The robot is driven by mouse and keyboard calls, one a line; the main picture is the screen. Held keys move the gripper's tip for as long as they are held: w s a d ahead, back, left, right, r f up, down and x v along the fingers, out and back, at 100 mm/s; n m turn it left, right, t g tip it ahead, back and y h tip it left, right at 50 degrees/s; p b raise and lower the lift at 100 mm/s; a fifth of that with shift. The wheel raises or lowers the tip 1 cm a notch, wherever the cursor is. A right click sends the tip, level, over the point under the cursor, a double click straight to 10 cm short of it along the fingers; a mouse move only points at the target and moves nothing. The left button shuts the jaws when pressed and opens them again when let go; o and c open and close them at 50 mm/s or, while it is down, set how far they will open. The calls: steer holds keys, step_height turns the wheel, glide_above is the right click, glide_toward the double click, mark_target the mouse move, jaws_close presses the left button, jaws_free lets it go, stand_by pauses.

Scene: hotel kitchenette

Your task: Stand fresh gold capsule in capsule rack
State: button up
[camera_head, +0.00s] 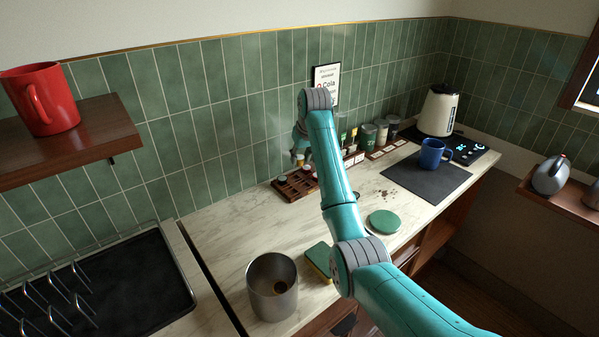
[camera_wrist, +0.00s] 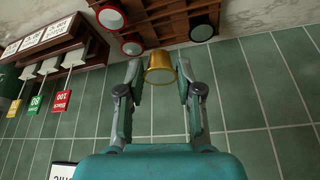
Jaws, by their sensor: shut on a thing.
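The gold capsule (camera_wrist: 160,70) is held between the two fingertips of my gripper (camera_wrist: 158,75) in the wrist view. In the head view, my gripper (camera_head: 298,157) is by the green tiled wall, just above the dark brown capsule rack (camera_head: 283,189). The rack also shows at the top of the wrist view (camera_wrist: 160,20). It carries capsules with pale ends, among them a red-rimmed one (camera_wrist: 111,18) and a dark-rimmed one (camera_wrist: 202,32). The gold capsule appears close to the rack's edge; I cannot tell whether they touch. My arm partly hides the rack in the head view.
A metal bin (camera_head: 272,287) and a sponge (camera_head: 320,260) are at the front. A green disc (camera_head: 384,221) and brown crumbs (camera_head: 389,194) lie on the counter. Jars (camera_head: 368,136), a blue mug (camera_head: 433,154) and a kettle (camera_head: 438,110) stand right. A shelf (camera_head: 80,137) juts out left.

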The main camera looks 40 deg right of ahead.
steer(key=shift+f, duration=2.7)
steer(key=shift+f, duration=0.5)
steer(key=o, duration=0.7)
steer(key=shift+r, duration=0.6)
steer(key=v, duration=1.2)
steer(key=shift+s, duration=0.15)
steer(key=shift+f, duration=0.2)
